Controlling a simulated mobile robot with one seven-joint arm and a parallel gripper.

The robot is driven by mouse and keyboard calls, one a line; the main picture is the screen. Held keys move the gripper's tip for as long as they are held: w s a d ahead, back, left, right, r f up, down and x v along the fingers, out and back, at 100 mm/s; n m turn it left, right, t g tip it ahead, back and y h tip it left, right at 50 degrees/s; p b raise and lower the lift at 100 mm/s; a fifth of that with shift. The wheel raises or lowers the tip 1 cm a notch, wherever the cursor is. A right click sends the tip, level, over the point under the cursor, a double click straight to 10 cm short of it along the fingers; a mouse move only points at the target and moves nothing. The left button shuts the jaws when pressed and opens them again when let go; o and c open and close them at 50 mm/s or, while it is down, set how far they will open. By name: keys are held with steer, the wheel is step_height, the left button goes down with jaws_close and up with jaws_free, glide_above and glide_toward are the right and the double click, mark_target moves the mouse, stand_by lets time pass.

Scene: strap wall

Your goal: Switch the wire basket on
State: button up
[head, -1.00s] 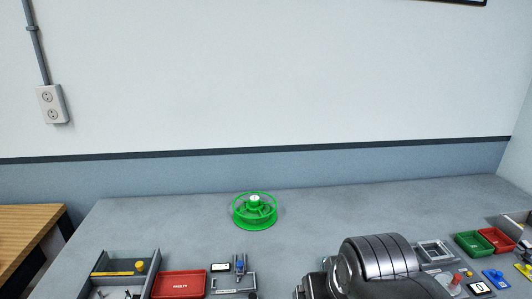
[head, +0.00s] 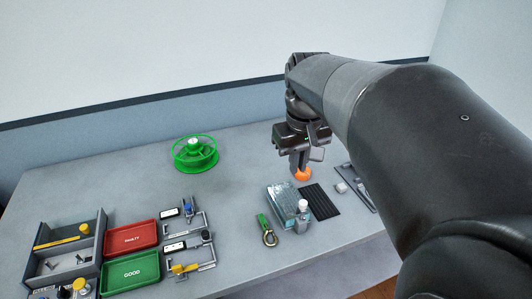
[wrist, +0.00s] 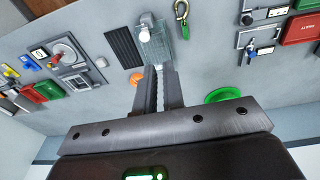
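No object that I can surely call a wire basket shows; a bluish see-through box (head: 281,204) lies on the bench, and its kind is unclear. It also shows in the wrist view (wrist: 160,50), beyond my fingertips. My gripper (head: 299,172) points down over the bench, behind an orange round thing or just above it. The orange round thing (wrist: 137,79) is left of the fingertips there. A panel with a round dial (wrist: 64,52) lies farther left.
A small bottle (head: 302,213), a black ribbed mat (head: 320,201) and a green-strapped hook (head: 266,230) lie near the box. A green spool (head: 196,154) stands farther back. Red (head: 131,237) and green (head: 131,272) trays are at the left. Bare bench lies between spool and box.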

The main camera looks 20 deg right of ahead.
mark_target(303, 203)
steer(key=shift+g, duration=0.6)
steer(key=shift+w+d+f, duration=0.1)
steer(key=shift+w+d, duration=0.25)
steer(key=shift+d, duration=0.3)
steer(key=shift+w+d+f, duration=0.1)
steer(key=shift+w+d, duration=0.3)
steer(key=shift+d, duration=0.25)
steer(key=shift+w+d, duration=0.35)
steer(key=shift+d, duration=0.3)
jaws_close()
step_height(303, 203, down, 14)
step_height(303, 203, down, 4)
steer(key=shift+r, duration=0.15)
steer(key=shift+f, duration=0.4)
steer(key=shift+s, duration=0.1)
steer(key=shift+r, duration=0.1)
step_height(303, 203, up, 14)
steer(key=shift+r, duration=0.15)
